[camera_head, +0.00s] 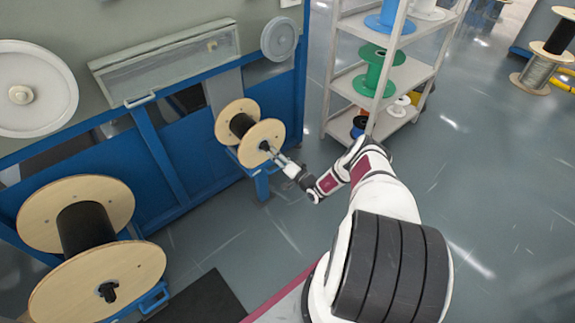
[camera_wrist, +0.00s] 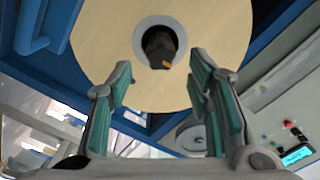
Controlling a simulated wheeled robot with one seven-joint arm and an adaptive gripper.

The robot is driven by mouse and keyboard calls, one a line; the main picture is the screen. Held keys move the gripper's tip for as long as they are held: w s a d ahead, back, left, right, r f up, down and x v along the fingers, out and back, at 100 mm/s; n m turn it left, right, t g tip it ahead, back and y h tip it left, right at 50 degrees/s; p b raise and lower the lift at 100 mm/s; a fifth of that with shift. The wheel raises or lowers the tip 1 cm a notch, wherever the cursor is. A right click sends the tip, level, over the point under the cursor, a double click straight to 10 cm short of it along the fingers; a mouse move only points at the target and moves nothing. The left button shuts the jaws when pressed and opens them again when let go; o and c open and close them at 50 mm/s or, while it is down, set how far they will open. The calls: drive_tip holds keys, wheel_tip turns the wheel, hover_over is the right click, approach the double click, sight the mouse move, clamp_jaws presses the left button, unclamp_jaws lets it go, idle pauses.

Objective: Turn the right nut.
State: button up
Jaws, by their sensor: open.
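The right spool (camera_head: 262,144) is mounted on the blue machine, with wooden flanges and black cable wound between them. Its nut (camera_head: 265,146) is a small dark piece at the middle of the near flange. In the wrist view the dark nut (camera_wrist: 160,47) sits in the centre hole of the wooden flange (camera_wrist: 105,35), with a small orange mark on it. My gripper (camera_wrist: 163,75) is open and empty, its two green-padded fingers apart on either side below the nut. In the head view my gripper (camera_head: 275,153) is close to the nut; contact cannot be told.
A larger left spool (camera_head: 120,285) has its own dark nut (camera_head: 108,292). A shelf rack (camera_head: 408,75) with blue, green and white reels stands right of the machine. A control panel (camera_wrist: 292,148) shows in the wrist view.

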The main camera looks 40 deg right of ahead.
drive_tip(key=s, duration=0.7)
drive_tip(key=shift+s, duration=0.4)
drive_tip(key=shift+d, duration=0.15)
